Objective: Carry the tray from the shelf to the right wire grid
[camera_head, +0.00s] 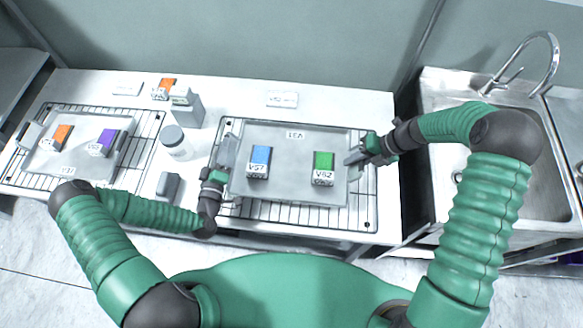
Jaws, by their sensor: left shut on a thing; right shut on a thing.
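A grey metal tray (291,185) is at the right wire grid (367,212). It covers most of the grid; I cannot tell whether it rests on it or is just above. A blue-topped box (260,162) and a green-topped box (323,168) stand on the tray. My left gripper (225,165) is shut on the tray's left side. My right gripper (358,158) is shut on the tray's right side.
Another tray (75,160) with an orange and a purple box sits on the left wire grid (146,130). A lidded jar (174,141), a grey-white box (187,108) and a small grey block (168,186) stand between the grids. A sink (540,165) is at the right.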

